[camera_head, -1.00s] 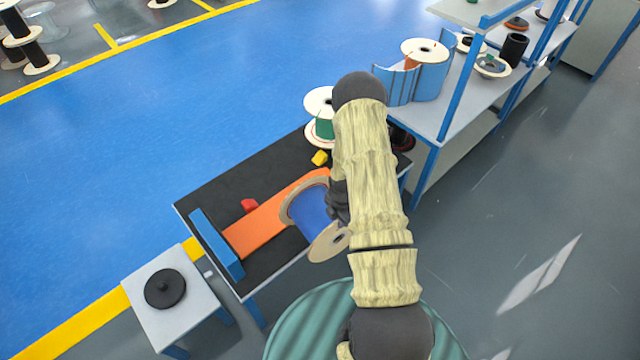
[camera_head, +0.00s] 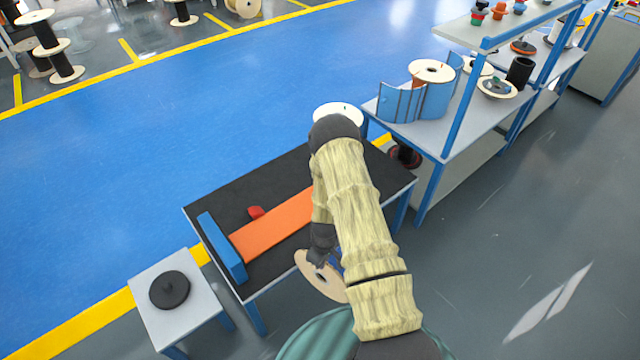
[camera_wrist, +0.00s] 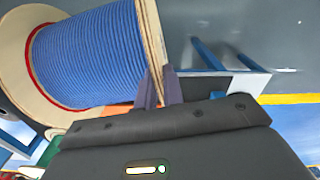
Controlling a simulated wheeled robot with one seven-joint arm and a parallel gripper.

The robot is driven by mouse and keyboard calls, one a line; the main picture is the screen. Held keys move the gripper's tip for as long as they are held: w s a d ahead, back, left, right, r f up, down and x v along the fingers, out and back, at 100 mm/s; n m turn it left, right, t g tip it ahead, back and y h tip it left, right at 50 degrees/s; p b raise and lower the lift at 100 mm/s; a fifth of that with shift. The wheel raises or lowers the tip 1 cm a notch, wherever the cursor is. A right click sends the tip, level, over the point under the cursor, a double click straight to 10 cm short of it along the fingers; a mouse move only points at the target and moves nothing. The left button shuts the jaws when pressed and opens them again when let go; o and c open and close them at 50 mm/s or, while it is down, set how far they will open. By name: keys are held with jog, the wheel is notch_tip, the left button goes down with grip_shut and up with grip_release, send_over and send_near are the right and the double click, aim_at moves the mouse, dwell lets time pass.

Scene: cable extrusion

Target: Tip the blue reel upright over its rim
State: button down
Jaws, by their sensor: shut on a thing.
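The blue reel, wound with blue cable (camera_wrist: 90,55) between two pale wooden flanges, fills the upper left of the wrist view. My gripper (camera_wrist: 159,84) is shut on the rim of its right flange. In the head view one flange (camera_head: 318,280) shows face-on below my dark gripper (camera_head: 321,245), in front of the bench's near edge. My arm hides the rest of the reel there, so I cannot tell what it rests on.
An orange strip (camera_head: 275,224) lies on the black-topped bench (camera_head: 225,195), with a blue bar (camera_head: 221,246) at its left end and a red piece (camera_head: 256,212). A grey stand (camera_head: 205,305) holds a black disc (camera_head: 169,290). Shelving (camera_head: 430,128) stands at right.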

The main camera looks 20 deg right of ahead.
jog(key=a+m, duration=0.1)
jog(key=m, duration=0.1)
jog(key=a+f+m, duration=0.1)
jog(key=m, duration=0.1)
jog(key=s+a+m, duration=0.1)
jog(key=m, duration=0.1)
jog(key=shift+a+f, duration=0.25)
jog(key=shift+f, duration=0.05)
jog(key=shift+a, duration=0.1)
